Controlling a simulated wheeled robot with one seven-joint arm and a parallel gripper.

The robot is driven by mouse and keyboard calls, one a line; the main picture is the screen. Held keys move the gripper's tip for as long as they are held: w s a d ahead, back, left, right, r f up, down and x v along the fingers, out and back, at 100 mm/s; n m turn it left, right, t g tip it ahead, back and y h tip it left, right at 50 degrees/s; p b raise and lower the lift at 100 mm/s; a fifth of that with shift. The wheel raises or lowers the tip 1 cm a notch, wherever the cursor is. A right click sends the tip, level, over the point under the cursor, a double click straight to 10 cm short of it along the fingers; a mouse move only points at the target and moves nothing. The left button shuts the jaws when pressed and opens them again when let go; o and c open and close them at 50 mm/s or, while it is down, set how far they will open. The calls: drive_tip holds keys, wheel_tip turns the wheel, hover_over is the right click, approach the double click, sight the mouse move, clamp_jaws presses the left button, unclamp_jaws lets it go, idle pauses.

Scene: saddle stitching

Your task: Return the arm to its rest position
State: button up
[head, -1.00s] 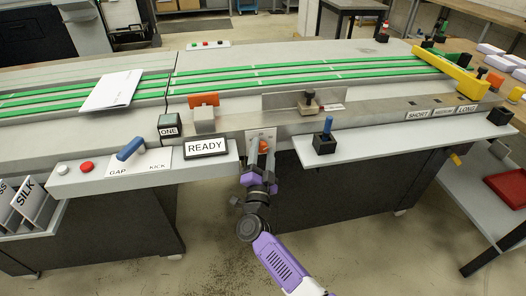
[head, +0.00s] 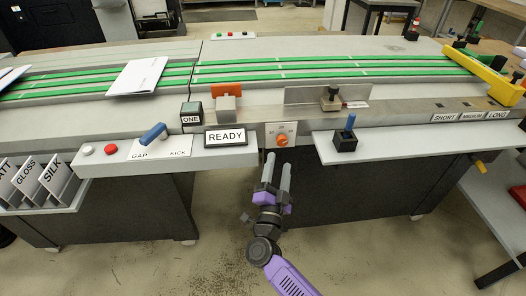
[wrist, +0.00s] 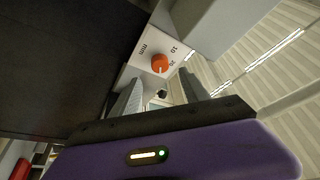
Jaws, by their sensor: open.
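My gripper (head: 277,163) is open and empty in the head view, with its two grey fingers pointing toward the front of the machine. It is just below the orange knob (head: 282,140) on a white dial plate (head: 274,129). In the wrist view the orange knob (wrist: 160,63) shows beyond the fingers, beside the printed numbers and "mm". The fingers (wrist: 160,100) stand apart with nothing between them, clear of the knob. My purple arm reaches up from the bottom of the head view.
The READY sign (head: 226,137) and the GAP/KICK panel (head: 160,148) are left of the dial. A ledge with a blue-handled lever (head: 347,138) juts out at the right. White sheets (head: 137,76) lie on the green-striped conveyor (head: 290,67). Open floor (head: 340,250) lies in front.

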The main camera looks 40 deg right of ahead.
drive_tip(key=s+a+r+n+y, duration=0.2)
drive_tip(key=s+a+n+y, duration=0.3)
drive_tip(key=s, duration=0.6)
drive_tip(key=s+a+r+n+t+y, duration=0.1)
drive_tip(key=s+a+n+y, duration=0.5)
drive_tip(key=s, duration=0.6)
drive_tip(key=s+a+r+n+y+p, duration=0.1)
drive_tip(key=s+a+r+n+y, duration=0.3)
drive_tip(key=s+a+n, duration=0.4)
drive_tip(key=s+y, duration=0.1)
drive_tip(key=s, duration=0.3)
drive_tip(key=shift+s+n+t, duration=0.2)
drive_tip(key=shift+n+t, duration=0.1)
drive_tip(key=shift+n, duration=0.1)
